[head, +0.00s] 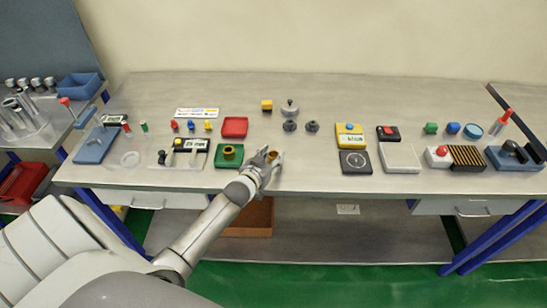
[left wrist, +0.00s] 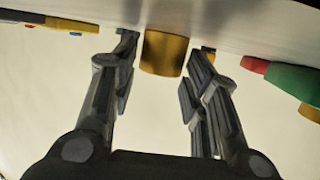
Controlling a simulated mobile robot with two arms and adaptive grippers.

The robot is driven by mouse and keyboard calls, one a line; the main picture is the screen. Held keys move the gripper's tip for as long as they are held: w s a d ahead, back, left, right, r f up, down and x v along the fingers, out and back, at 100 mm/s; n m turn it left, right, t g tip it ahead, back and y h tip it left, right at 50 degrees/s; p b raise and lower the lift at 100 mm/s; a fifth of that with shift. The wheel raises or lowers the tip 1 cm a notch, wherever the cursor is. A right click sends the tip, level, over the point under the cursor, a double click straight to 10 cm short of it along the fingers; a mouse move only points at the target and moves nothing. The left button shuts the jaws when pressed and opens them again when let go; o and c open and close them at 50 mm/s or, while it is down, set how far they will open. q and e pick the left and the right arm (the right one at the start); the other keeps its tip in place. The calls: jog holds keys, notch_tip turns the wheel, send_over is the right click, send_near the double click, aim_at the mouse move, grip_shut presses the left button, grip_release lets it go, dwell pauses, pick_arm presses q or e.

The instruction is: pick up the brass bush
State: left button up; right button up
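The brass bush (head: 272,156) is a small gold-coloured cylinder on the workbench, partly hidden by my left gripper (head: 269,158) in the head view. In the left wrist view the bush (left wrist: 163,53) stands between the two fingertips of the left gripper (left wrist: 160,66). The fingers are open, one on each side of it, with a small gap at the left; whether the right finger touches it I cannot tell. My right gripper is not in view.
Left of the gripper is a green block (head: 222,161) with a brass-coloured ring, and a red tray (head: 234,135) behind it. Grey knobs (head: 290,126) and a yellow block (head: 267,110) stand farther back. The bench (head: 310,165) is clear to the right, before the yellow box (head: 343,142).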

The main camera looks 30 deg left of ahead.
pick_arm(q)
jog(key=c, duration=0.7)
jog(key=shift+r, duration=0.45)
notch_tip(320, 180, up, 2)
jog(key=shift+r, duration=0.1)
jog(key=s+a+r+b, duration=0.2)
jog(key=s+r+b, duration=0.1)
jog(key=s+r, duration=0.9)
jog(key=s+d+m+h+b, duration=0.1)
jog(key=d+b, duration=0.3)
jog(key=d, duration=1.6)
jog(key=shift+s+d+f+m+h, duration=0.25)
jog(key=shift+s+f+m+h, duration=0.2)
jog(key=shift+h, duration=0.15)
